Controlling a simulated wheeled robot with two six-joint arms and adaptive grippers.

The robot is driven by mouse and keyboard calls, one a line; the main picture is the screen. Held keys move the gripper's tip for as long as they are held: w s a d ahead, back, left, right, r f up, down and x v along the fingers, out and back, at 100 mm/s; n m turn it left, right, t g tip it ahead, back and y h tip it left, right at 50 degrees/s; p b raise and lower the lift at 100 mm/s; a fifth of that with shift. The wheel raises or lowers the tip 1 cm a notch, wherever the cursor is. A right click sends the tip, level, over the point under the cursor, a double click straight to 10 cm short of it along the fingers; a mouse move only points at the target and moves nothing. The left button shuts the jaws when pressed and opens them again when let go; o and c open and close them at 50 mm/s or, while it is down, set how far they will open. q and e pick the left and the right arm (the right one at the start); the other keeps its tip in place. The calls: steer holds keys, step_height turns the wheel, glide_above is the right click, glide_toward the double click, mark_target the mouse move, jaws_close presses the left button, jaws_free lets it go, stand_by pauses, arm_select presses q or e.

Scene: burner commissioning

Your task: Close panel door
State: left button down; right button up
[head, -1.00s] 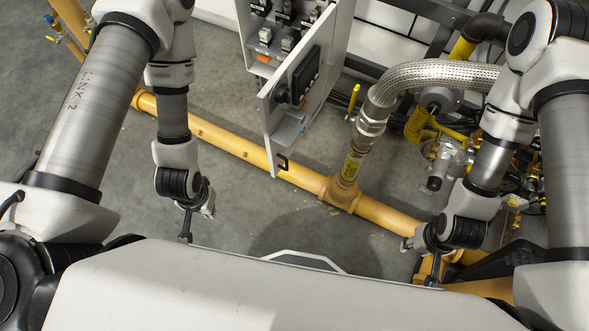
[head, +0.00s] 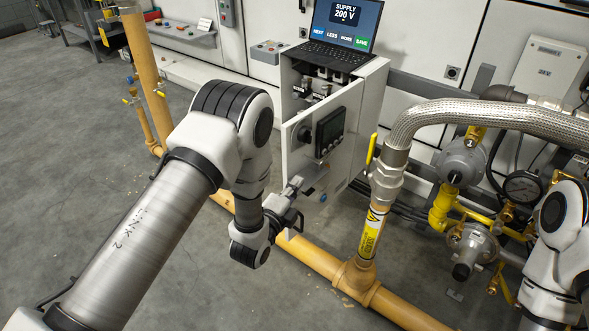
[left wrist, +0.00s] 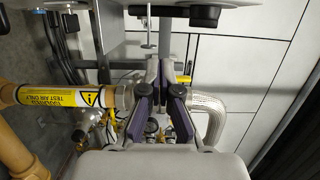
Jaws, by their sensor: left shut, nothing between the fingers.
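The panel door (head: 335,122), a light grey panel with a black display and a round black knob, stands open in front of its grey cabinet (head: 367,112). The switchgear inside shows above the door's top edge. My left gripper (head: 294,186) is shut and empty at the door's lower left corner. I cannot tell whether it touches the door. The left wrist view shows its two fingers (left wrist: 163,84) together, with a grey panel carrying black fittings at the top, probably the door. My right gripper is out of view; only part of its arm shows at the right edge.
A laptop (head: 346,28) reading "SUPPLY 200 V" sits on the cabinet. A yellow pipe (head: 315,258) runs along the floor below, with a braided hose (head: 455,113) and a pressure gauge (head: 522,187) to the right.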

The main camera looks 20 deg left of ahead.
mark_target(293, 165)
arm_select(q)
steer(key=w, duration=0.4)
steer(key=w+d, duration=0.1)
steer(key=w, duration=0.1)
steer(key=shift+w+a+f+b, duration=0.15)
steer(key=shift+w+a, duration=0.25)
steer(key=shift+a, duration=0.55)
steer(key=shift+w+a+r+b, duration=0.1)
steer(key=shift+w+a+b, duration=0.2)
steer(key=shift+a, duration=0.65)
steer(key=shift+w+a, duration=0.1)
steer(key=shift+a, duration=0.05)
